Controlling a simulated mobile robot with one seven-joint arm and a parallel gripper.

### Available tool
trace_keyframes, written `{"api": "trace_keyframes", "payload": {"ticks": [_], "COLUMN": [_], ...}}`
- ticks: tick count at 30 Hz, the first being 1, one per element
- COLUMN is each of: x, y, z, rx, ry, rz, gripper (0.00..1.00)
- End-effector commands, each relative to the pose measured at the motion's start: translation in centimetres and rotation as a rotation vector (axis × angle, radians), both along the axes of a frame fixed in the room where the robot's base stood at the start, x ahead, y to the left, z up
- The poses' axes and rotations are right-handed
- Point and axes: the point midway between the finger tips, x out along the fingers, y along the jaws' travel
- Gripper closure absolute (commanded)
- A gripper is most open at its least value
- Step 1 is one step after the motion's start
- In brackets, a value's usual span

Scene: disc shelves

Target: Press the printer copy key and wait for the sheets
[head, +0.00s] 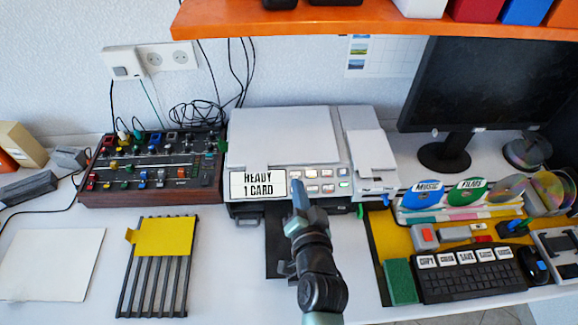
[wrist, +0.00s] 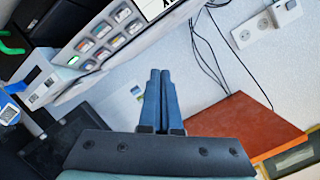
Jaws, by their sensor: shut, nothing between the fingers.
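The grey-white printer (head: 285,135) stands at the back middle of the desk. Its front display (head: 258,184) reads "READY 1 CARD". Right of the display are two rows of small keys (head: 319,180), with a green-lit key (head: 343,184) at the lower right. The keys also show at upper left in the wrist view, with the green-lit key (wrist: 73,60). My gripper (head: 298,187) is shut and empty; its blue fingertips overlap the panel between display and keys. In the wrist view the fingertips (wrist: 159,73) appear beside the panel; I cannot tell the exact gap. Key labels are too small to read.
An orange shelf (head: 380,20) overhangs the back. A mixer (head: 152,170) stands left of the printer, and a black rack (head: 155,285) with a yellow card (head: 164,237) lies in front. Right are a monitor (head: 470,85), keyboard (head: 470,272) and discs (head: 420,196).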

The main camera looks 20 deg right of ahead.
Motion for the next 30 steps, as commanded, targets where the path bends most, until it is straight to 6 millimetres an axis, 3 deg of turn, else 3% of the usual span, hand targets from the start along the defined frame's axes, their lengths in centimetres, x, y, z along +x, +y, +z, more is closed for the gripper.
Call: {"api": "trace_keyframes", "payload": {"ticks": [6, 20, 30], "x": [-1.0, -1.1, 0.6], "y": [-0.3, -0.3, -0.8], "z": [0.3, -0.1, -3.8], "rx": [0.035, 0.038, 0.037], "ry": [0.028, 0.03, 0.029], "rz": [-0.018, -0.02, -0.021], "gripper": [1.0, 1.0, 1.0]}}
